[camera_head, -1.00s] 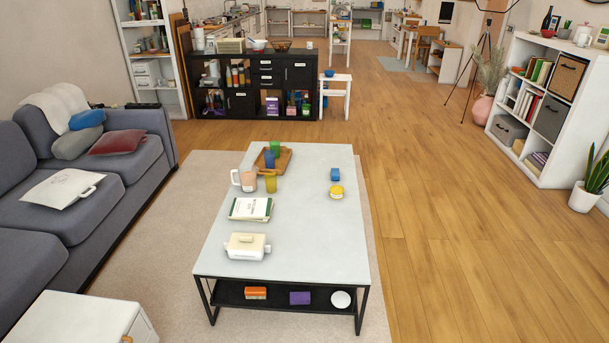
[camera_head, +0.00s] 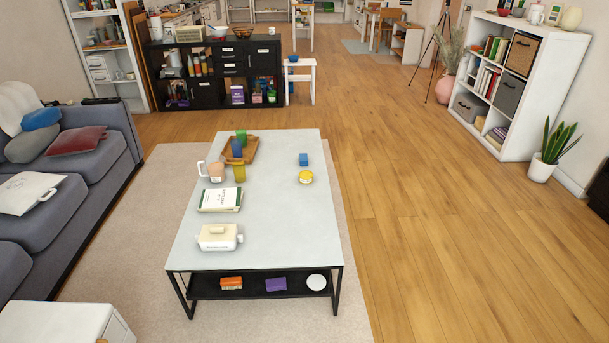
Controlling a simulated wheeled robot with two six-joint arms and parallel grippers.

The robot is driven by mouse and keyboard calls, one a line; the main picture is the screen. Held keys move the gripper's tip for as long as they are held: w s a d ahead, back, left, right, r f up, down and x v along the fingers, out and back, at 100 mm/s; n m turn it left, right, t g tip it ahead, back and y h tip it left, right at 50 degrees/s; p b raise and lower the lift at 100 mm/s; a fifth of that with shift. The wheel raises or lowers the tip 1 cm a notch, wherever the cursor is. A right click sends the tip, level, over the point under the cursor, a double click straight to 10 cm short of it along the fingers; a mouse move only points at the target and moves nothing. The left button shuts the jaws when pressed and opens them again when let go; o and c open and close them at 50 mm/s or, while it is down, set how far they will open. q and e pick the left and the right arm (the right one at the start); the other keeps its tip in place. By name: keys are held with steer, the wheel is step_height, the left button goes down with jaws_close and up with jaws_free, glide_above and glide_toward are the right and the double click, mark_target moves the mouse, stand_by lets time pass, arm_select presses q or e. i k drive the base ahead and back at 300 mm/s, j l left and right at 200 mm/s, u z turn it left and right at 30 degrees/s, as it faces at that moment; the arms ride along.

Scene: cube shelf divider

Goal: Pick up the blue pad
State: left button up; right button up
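A small blue block-like pad (camera_head: 303,159) lies on the right side of the white coffee table (camera_head: 285,225), towards its far end. A round yellow container (camera_head: 306,177) sits just in front of it, apart from it. Another blue thing, a cup-like shape (camera_head: 237,149), stands on the wooden tray (camera_head: 253,155) at the far left of the table. A blue cushion (camera_head: 41,118) lies on the sofa. Neither of my grippers is in view.
The table also bears a pitcher (camera_head: 214,171), a book (camera_head: 220,198) and a cream lidded dish (camera_head: 218,237). The lower shelf holds an orange box (camera_head: 231,283), a purple box (camera_head: 276,285) and a white plate (camera_head: 316,282). The wooden floor right of the table is clear.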

mark_target(303, 157)
steer(key=i+l+z, duration=0.65)
steer(key=i+l, duration=0.2)
steer(key=i+l+z, duration=0.35)
steer(key=i+z, duration=0.35)
steer(key=i, duration=0.25)
steer(key=i+j+u, duration=0.1)
steer(key=i+u, duration=0.35)
steer(key=i+l+u, duration=0.15)
steer(key=i+u, duration=0.3)
steer(key=i, duration=0.2)
steer(key=i+l+u, duration=0.4)
steer(key=i, duration=0.15)
steer(key=i+u, duration=0.35)
steer(key=u, duration=0.15)
steer(key=i+u, duration=0.3)
steer(key=u, duration=0.15)
steer(key=i+l+u, duration=0.25)
steer(key=u, duration=0.25)
steer(key=i+l+u, duration=0.3)
steer(key=u, duration=0.15)
